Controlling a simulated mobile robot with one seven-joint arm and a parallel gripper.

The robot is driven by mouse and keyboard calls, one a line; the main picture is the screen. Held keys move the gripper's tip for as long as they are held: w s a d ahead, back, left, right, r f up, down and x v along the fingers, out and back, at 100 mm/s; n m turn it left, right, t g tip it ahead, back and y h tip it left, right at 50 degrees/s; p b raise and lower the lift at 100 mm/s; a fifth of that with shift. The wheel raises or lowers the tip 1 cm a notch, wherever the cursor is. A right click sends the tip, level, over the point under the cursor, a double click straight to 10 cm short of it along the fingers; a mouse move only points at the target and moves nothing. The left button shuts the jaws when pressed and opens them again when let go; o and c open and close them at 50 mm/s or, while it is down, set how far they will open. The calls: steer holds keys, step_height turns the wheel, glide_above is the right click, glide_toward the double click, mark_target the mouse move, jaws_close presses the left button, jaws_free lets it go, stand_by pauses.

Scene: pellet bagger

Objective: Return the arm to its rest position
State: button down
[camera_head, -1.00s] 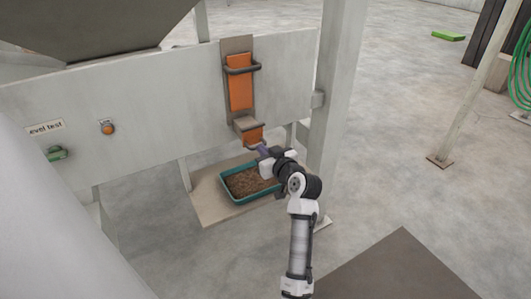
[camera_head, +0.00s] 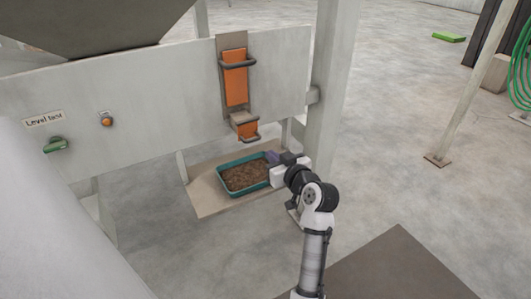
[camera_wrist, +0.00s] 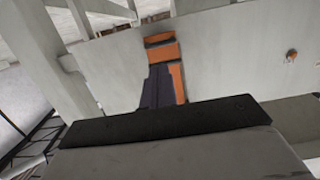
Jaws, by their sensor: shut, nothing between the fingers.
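My gripper (camera_head: 272,158) is at the right end of the teal tray (camera_head: 222,185) in the head view, close to its far right corner. Its fingers are dark purple and together, with nothing held. They also show in the wrist view (camera_wrist: 158,86), in front of the orange chute slide (camera_wrist: 160,53). My white and black arm reaches up from the lower edge of the head view, bent at the elbow. Whether the gripper touches the tray cannot be told.
The tray holds brown pellets and sits on a low shelf (camera_head: 208,207). Above is a pale panel (camera_head: 150,95) with an orange slide (camera_head: 236,80), an orange button (camera_head: 107,120) and a green handle (camera_head: 56,145). A post (camera_head: 335,90) stands right of the panel. Open floor lies at right.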

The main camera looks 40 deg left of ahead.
steer(key=shift+v, duration=2.25)
